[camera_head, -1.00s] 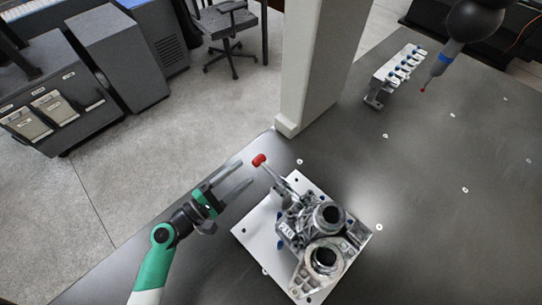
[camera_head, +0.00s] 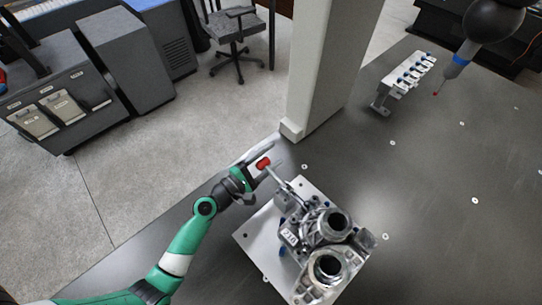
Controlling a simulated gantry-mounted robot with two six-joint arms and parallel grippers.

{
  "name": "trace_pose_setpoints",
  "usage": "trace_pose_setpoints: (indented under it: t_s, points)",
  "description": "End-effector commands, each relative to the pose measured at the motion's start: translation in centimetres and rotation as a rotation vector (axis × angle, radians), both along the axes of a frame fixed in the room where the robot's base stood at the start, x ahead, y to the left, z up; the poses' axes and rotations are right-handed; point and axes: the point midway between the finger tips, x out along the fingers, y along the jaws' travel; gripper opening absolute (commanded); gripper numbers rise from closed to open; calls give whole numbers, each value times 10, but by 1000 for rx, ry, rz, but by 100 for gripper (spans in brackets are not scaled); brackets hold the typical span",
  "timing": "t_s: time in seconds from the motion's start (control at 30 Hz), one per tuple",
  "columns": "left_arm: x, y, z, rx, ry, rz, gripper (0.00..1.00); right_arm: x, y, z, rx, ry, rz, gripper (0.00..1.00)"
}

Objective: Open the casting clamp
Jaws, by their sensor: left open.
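The casting clamp has a red-tipped handle (camera_head: 263,163) that slants up and left from the far edge of the casting fixture. The grey metal casting (camera_head: 318,226) with two round bores sits on a light square plate (camera_head: 257,238). My left gripper (camera_head: 262,158) is open, with its fingers at the red tip. One finger shows beyond the tip and the other on the near side. Whether they touch it I cannot tell. My right gripper is not in view.
A measuring probe (camera_head: 454,68) hangs at the upper right. A rack of small styli (camera_head: 405,80) stands on the dark table (camera_head: 440,220). A pale column (camera_head: 325,70) rises behind the fixture. The table's right side is clear.

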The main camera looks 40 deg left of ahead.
Motion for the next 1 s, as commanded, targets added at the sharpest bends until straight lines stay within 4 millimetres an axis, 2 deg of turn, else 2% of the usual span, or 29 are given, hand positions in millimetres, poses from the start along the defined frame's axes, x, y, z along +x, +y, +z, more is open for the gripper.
trace_pose_setpoints:
  t_s: [0.27, 0.6, 0.63, 1.0]
  points:
    - [3, 0, 0, 0, 0, 0, 64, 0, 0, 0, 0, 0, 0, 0]
    - [2, 0, 0, -1, -1, 1, 3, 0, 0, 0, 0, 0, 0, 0]
    - [2, 0, 1, -1, -1, 1, 0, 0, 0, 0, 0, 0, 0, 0]
    - [3, 0, 2, -2, -3, 1, 0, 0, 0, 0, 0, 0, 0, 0]
